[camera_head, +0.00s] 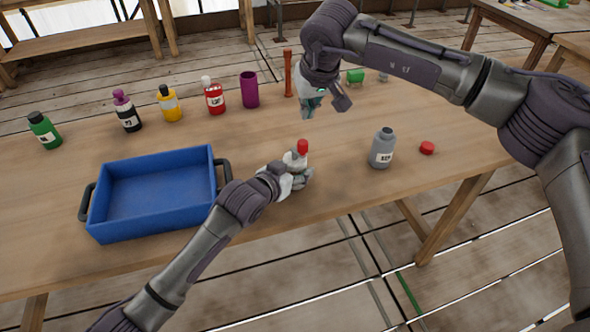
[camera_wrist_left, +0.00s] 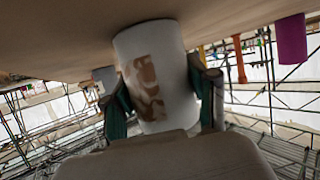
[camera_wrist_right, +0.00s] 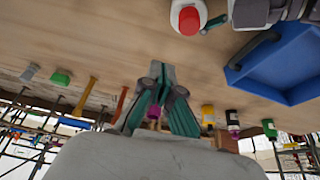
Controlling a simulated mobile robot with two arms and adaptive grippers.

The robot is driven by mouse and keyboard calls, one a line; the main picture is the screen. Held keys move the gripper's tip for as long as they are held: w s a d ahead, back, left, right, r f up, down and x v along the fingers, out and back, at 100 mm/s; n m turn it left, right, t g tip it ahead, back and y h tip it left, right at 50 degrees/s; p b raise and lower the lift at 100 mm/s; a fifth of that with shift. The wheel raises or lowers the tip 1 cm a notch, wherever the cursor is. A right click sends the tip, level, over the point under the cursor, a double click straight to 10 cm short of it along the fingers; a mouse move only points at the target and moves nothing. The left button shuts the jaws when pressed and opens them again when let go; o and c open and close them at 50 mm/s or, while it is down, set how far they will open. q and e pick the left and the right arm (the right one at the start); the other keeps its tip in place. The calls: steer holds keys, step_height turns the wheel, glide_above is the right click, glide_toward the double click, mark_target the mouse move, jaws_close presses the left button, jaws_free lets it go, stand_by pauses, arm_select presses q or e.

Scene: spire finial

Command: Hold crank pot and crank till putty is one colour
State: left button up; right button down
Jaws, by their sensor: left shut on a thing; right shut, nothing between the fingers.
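My left gripper (camera_head: 296,174) is shut on a white pot with a red top (camera_head: 302,147) at the table's near edge. In the left wrist view, the pot (camera_wrist_left: 152,70) is a white cylinder with brown marking, upside down in that picture, with the teal fingers on both sides. The right wrist view shows its red top (camera_wrist_right: 188,20) from above. My right gripper (camera_head: 311,106) is shut and empty above the table, behind the pot and apart from it. No crank handle can be made out, and no putty shows.
Several coloured bottles, a purple cup (camera_head: 249,90), an orange-brown stick (camera_head: 288,74) and a green block (camera_head: 355,76) stand along the back.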

stand_by(0.3)
steer(key=shift+w+d+f, duration=0.1)
steer(key=shift+f, duration=0.9)
steer(key=shift+w+d+f, duration=0.1)
steer(key=shift+f, duration=0.9)
steer(key=shift+f, duration=0.15)
stand_by(0.4)
steer(key=shift+f, duration=1.35)
steer(key=shift+s+a, duration=0.1)
steer(key=shift+s, duration=0.1)
steer(key=shift+s+a, duration=0.15)
steer(key=shift+s, duration=0.1)
